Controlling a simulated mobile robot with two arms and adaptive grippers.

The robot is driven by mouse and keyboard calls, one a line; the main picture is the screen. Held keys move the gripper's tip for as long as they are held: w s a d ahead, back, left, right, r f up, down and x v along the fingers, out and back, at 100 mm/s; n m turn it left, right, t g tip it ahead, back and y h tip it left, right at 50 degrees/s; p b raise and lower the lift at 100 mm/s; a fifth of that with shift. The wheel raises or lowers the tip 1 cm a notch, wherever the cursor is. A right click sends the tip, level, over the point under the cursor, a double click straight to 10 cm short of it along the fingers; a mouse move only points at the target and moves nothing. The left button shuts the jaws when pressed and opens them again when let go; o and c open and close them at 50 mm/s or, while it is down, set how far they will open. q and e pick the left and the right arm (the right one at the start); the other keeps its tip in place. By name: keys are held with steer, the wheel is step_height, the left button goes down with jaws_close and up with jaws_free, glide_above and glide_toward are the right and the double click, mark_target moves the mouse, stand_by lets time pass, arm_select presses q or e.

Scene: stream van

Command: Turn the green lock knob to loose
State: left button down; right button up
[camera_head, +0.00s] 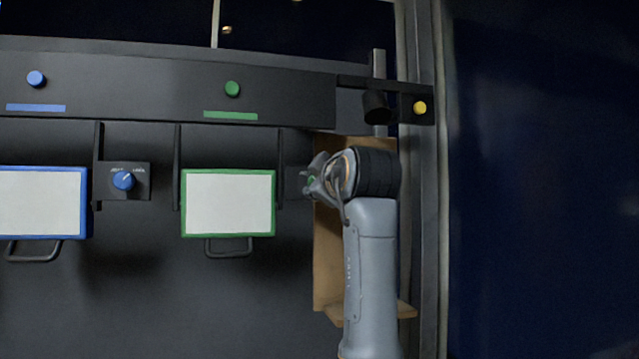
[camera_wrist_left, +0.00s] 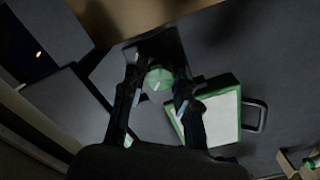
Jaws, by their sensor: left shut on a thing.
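The green lock knob (camera_wrist_left: 158,76) sits on a dark plate (camera_wrist_left: 165,45) on the panel, with a pale pointer line on its face. My left gripper (camera_wrist_left: 158,82) has one finger on each side of the knob and is shut on it. In the head view my left gripper (camera_head: 309,182) reaches the panel right of the green-framed white board (camera_head: 228,203); only a bit of green shows between its fingers. The plate's lettering is hidden there, so I cannot read the knob's setting. My right gripper is in neither view.
A blue knob (camera_head: 123,181) on a plate and a blue-framed board (camera_head: 42,202) are to the left. Blue (camera_head: 36,79), green (camera_head: 232,89) and yellow (camera_head: 420,108) buttons sit above. A dark cylinder (camera_head: 376,107) hangs above my wrist. Dark upright dividers flank the boards.

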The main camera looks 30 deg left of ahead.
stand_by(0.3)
arm_select(q)
steer(key=c, duration=1)
jaws_free()
steer(key=v, duration=1.2)
